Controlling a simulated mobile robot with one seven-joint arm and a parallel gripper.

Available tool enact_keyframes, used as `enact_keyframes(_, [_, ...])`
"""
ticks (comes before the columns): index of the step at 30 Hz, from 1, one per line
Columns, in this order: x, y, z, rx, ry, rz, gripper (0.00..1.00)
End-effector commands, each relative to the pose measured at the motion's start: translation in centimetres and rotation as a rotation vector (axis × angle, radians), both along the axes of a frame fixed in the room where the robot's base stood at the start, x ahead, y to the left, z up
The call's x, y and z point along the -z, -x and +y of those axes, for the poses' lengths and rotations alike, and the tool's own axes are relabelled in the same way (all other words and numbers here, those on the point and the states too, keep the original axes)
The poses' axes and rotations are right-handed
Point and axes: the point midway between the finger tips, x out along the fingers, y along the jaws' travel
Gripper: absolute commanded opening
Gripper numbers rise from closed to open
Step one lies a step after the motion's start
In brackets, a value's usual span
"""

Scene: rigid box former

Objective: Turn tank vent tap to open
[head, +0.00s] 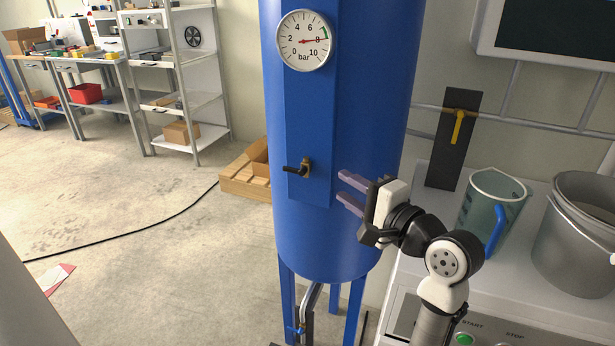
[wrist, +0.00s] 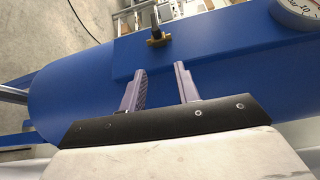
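The tank (head: 345,130) is a tall blue cylinder standing on blue legs. The vent tap (head: 298,168) is a small brass fitting with a black handle on the tank's flat blue panel, below the gauge. Its handle points left, about level, in the head view. The tap also shows in the wrist view (wrist: 158,38), beyond the fingertips. My gripper (head: 341,184) is open and empty, to the right of the tap and apart from it. In the wrist view its two purple fingers (wrist: 160,72) stand apart with only blue tank surface behind them.
A yellow-handled valve (head: 459,125) sits on a dark plate at the right. A clear jug (head: 490,205) and a grey bucket (head: 575,240) stand on the right counter. A wooden crate (head: 246,180) lies behind the tank.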

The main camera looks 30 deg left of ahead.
Motion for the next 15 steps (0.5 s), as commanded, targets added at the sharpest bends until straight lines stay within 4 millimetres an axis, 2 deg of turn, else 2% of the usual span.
enact_keyframes(3, [0.1,2.4,0.4,-0.108,-0.003,-0.033,0.32])
enact_keyframes(6, [0.0,3.4,0.7,-0.152,-0.004,-0.045,0.32])
enact_keyframes(11, [-0.1,3.5,2.1,-0.166,-0.006,-0.047,0.32])
enact_keyframes(15, [-0.2,3.0,4.7,-0.166,-0.006,-0.046,0.32])
